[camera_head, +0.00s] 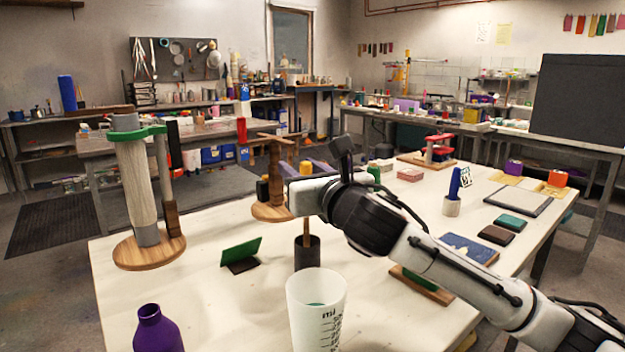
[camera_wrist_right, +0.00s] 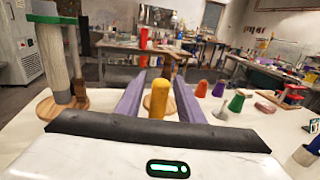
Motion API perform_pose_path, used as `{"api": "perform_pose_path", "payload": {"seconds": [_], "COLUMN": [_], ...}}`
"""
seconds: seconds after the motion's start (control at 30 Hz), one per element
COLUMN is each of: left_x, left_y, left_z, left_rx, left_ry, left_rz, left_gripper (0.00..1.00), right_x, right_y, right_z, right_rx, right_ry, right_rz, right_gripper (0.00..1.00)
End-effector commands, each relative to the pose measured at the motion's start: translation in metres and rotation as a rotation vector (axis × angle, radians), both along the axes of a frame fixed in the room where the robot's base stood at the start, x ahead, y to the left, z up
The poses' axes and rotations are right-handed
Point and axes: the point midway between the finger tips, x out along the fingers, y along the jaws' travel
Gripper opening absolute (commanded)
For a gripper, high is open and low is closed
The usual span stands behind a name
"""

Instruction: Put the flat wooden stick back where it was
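A flat brown wooden stick (camera_head: 306,228) stands upright in a dark cylindrical cup (camera_head: 307,252) on the pale table, just below my right gripper's body in the head view. My right gripper (camera_head: 300,168) is raised over the table, and its arm comes in from the right. In the right wrist view its two purple-grey fingers (camera_wrist_right: 158,92) are spread apart. A yellow rounded peg (camera_wrist_right: 157,100) shows between them, in front of a wooden stand; I cannot tell how close it is. Nothing is visibly gripped. My left gripper is out of view.
A clear measuring beaker (camera_head: 317,310) and a purple bottle (camera_head: 157,330) stand at the front. A tall stand with a pale yarn roll (camera_head: 137,185) is at left. A green card (camera_head: 240,250) leans near the middle.

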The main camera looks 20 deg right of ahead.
Motion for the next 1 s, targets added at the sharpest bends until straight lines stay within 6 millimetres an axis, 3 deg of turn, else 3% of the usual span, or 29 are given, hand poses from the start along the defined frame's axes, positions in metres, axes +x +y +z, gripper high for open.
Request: {"api": "perform_pose_path", "payload": {"seconds": [0.5,0.7,1.0], "left_x": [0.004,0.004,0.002], "left_y": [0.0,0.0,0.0], "left_z": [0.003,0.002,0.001], "left_rx": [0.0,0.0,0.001], "left_ry": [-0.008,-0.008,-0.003], "left_rz": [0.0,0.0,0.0], "left_gripper": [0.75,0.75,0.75], "right_x": [-0.097,-0.112,-0.113], "right_y": [-0.008,-0.009,-0.009], "right_z": [0.0,-0.001,-0.001], "right_rx": [-0.001,0.0,0.0], "right_ry": [0.0,0.001,0.001], "right_rz": [0.003,0.003,0.001], "right_gripper": [0.34,0.34,0.34]}}
